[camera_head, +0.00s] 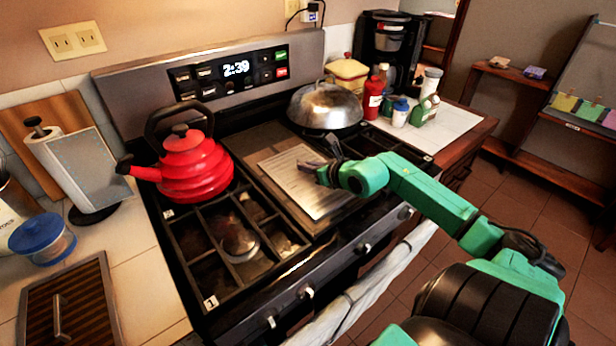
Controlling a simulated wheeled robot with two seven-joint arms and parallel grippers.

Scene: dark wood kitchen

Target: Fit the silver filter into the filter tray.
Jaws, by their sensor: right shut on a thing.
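The silver filter (301,184) appears to be the pale, ribbed rectangular panel over the middle of the stove. My right gripper (311,166) is shut on it at its upper right side. The fingers hide the exact grip point. I cannot tell whether the panel rests on the surface below or hangs just above it. A darker brown flat recess (262,139) shows beside and behind the panel; it may be the filter tray, but I cannot tell for sure. My left gripper is not in view.
A red kettle (190,166) stands left of the panel, behind the open stove compartments (212,272). A metal dome (325,106) sits behind the panel. Bottles, including a red one (373,98), stand at right. A dark slatted tray (88,300) lies on the left counter.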

